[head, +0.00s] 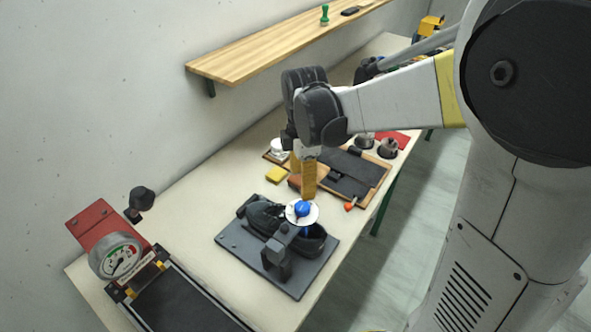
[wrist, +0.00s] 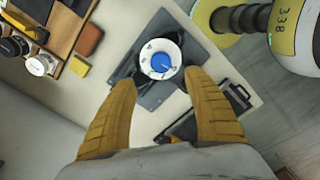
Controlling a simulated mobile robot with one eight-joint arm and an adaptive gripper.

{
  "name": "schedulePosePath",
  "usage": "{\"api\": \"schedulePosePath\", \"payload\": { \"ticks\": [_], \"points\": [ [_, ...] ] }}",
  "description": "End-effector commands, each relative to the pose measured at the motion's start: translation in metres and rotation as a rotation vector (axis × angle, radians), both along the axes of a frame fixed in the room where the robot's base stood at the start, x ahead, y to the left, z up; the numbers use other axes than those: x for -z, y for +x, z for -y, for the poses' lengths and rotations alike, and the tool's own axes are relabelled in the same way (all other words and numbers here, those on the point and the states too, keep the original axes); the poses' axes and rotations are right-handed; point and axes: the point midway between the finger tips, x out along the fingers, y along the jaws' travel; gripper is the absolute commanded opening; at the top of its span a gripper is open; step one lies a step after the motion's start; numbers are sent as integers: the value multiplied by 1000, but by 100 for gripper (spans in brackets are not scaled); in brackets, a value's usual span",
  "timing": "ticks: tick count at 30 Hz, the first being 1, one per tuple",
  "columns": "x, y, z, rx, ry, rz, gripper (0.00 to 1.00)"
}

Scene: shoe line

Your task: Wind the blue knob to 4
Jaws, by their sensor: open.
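The blue knob (head: 302,208) sits at the centre of a round white dial, above a dark shoe (head: 266,219) on a grey plate (head: 232,242). In the wrist view the blue knob (wrist: 161,62) shows a pale pointer line, and the white dial (wrist: 148,54) around it has marks too small to read. My gripper (head: 306,192) is just above the knob in the head view. In the wrist view my gripper (wrist: 161,80) is open, with its yellow fingers apart on either side below the knob. I see nothing between them.
A yellow block (head: 277,174) and a wooden tray (head: 375,183) lie behind the shoe. A wooden shelf (head: 270,48) runs along the wall. The bench top (head: 190,205) left of the shoe is clear.

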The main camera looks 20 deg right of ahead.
Motion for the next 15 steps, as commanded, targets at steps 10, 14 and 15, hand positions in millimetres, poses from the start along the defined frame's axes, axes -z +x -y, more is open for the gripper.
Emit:
{"api": "schedulePosePath", "payload": {
  "ticks": [10, 14, 15],
  "points": [
    [68, 0, 0, 3, 0, 2, 60],
    [87, 0, 0, 3, 0, 2, 60],
    [92, 0, 0, 3, 0, 3, 60]
  ]
}}
